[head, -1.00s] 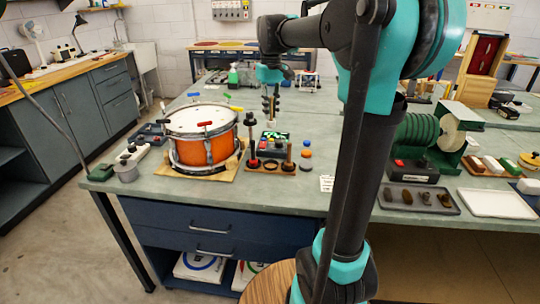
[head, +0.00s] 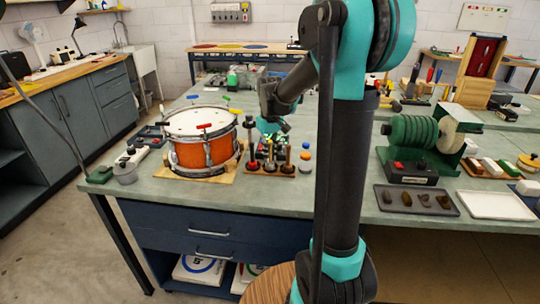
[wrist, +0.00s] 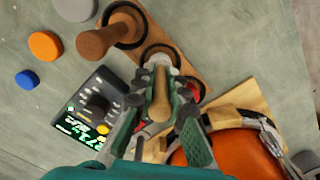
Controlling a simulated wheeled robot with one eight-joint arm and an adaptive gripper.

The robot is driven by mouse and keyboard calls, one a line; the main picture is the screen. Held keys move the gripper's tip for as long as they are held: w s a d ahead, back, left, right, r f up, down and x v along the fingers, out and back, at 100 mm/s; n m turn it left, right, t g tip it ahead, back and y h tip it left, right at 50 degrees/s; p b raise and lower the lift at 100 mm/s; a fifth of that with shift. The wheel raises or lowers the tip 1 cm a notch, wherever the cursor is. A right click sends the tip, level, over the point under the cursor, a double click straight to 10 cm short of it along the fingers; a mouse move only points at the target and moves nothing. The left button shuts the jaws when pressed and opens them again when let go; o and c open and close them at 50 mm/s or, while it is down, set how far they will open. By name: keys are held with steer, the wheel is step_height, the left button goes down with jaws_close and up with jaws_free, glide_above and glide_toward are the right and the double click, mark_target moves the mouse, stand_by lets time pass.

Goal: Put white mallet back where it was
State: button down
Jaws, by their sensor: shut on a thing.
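My gripper (head: 271,138) is low over the wooden mallet rack (head: 262,173), just right of the drum. In the wrist view my gripper (wrist: 161,92) is shut on the white mallet, gripping its tan handle (wrist: 160,102). The handle's far end lines up with the middle black ring of the rack (wrist: 188,66). The mallet's white head is hidden, so I cannot tell whether it touches the rack. A brown-headed mallet (wrist: 97,41) stands in the ring on one side; a red part (wrist: 194,91) shows on the other side.
The orange drum (head: 190,153) stands on a wooden base close to the rack. A device with a green display (wrist: 88,108) is beside the rack. A grinder-like green machine (head: 415,131) and trays are at right.

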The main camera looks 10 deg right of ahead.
steer(key=shift+f, duration=0.2)
steer(key=c, duration=1.6)
jaws_free()
steer(key=shift+o, duration=0.2)
step_height(320, 180, up, 12)
steer(key=shift+r, duration=0.15)
steer(key=shift+s, duration=0.1)
